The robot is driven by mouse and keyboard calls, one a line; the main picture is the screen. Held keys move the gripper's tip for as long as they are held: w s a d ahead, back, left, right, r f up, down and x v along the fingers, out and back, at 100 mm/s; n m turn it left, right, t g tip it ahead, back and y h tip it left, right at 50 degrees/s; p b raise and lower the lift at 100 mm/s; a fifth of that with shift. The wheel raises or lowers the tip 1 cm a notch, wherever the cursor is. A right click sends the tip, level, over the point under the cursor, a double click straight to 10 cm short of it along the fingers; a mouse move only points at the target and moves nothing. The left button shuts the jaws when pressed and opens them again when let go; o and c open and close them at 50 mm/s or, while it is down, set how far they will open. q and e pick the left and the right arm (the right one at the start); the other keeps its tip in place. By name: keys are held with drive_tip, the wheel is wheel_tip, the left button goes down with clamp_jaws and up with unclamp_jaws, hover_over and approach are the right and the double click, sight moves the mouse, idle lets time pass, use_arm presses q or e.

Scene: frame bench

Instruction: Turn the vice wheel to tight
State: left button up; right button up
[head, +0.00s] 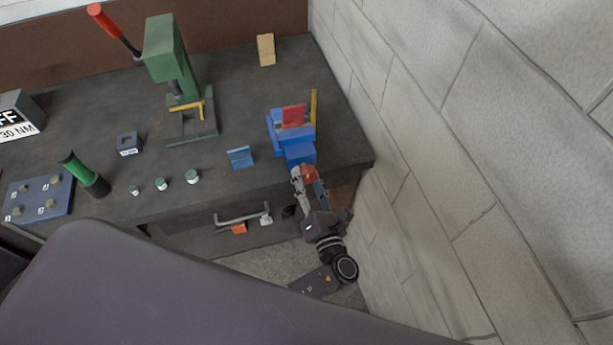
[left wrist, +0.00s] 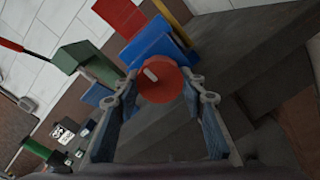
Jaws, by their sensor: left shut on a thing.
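The blue vice (head: 298,154) stands at the right front corner of the bench, with a red piece (head: 293,115) at its top. Its round red wheel (left wrist: 163,86) faces the left wrist camera and bears a short white mark, tilted in that picture. My left gripper (head: 308,180) reaches up to the front of the vice. In the left wrist view the fingers of my left gripper (left wrist: 160,98) lie on both sides of the wheel, shut on it. In the head view the gripper mostly hides the wheel. My right gripper is not in view.
A green press (head: 170,55) with a red-tipped lever stands left of the vice. A small blue block (head: 240,157) lies nearer on the bench (head: 235,110). A yellow upright bar (head: 313,106) stands beside the vice. A block wall (head: 410,120) rises close on the right.

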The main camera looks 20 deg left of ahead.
use_arm(q)
drive_tip(key=shift+s+d+f, duration=0.2)
drive_tip(key=shift+s+f, duration=0.15)
drive_tip(key=shift+f, duration=0.15)
drive_tip(key=o, duration=1)
drive_tip(key=shift+o, duration=0.9)
drive_tip(key=shift+r, duration=0.1)
drive_tip(key=shift+s+d+r, duration=0.1)
drive_tip(key=shift+s+r, duration=0.05)
drive_tip(key=shift+r, duration=0.15)
drive_tip(key=v, duration=0.7)
drive_tip(key=shift+s+d, duration=0.2)
drive_tip(key=shift+s, duration=0.05)
